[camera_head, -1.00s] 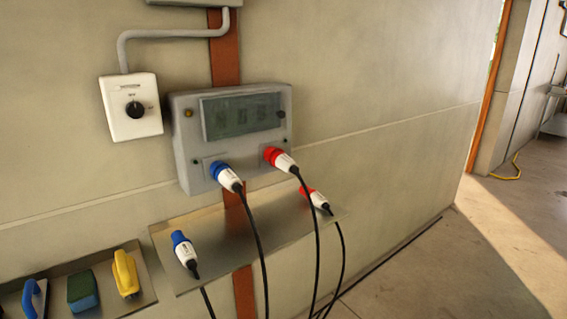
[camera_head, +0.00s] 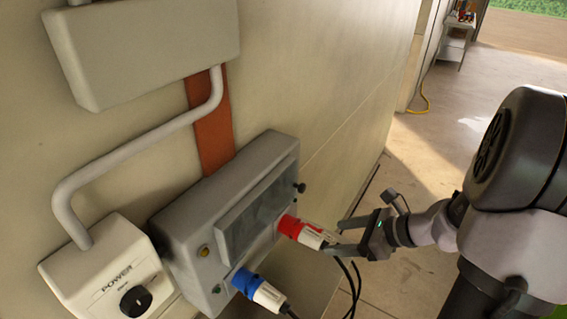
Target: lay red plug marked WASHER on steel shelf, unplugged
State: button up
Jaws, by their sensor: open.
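A red plug with a white body (camera_head: 302,231) sits in the right socket at the front of the grey wall box; its black cable hangs from it. Its lettering is too small to read. My gripper (camera_head: 334,237) is open just to the right of this plug. Its two fingers point left at the plug's white end, one above and one below in the picture. I cannot tell whether they touch it. Part of the steel shelf (camera_head: 312,284) seems to show under the box; what lies on it is hidden or out of view.
A blue plug (camera_head: 259,289) sits in the left socket of the grey box (camera_head: 212,239). A white POWER switch box (camera_head: 107,277) is at the lower left, with a grey conduit (camera_head: 125,151) above it. Open floor lies to the right.

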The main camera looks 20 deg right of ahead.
aim_at(322, 239)
jog(key=shift+m, duration=0.3)
jog(key=b+x, duration=0.2)
jog(key=x, duration=0.1)
jog(key=b+x, duration=0.2)
jog(key=x, duration=0.1)
jog(key=b+x, duration=0.3)
jog(key=shift+d+f, duration=0.3)
jog(key=shift+d, duration=0.1)
jog(key=shift+w+a+f+b, duration=0.2)
jog(key=shift+w+a+b, duration=0.1)
jog(key=shift+w+a, duration=0.1)
grip_shut()
jog(key=shift+d, duration=0.1)
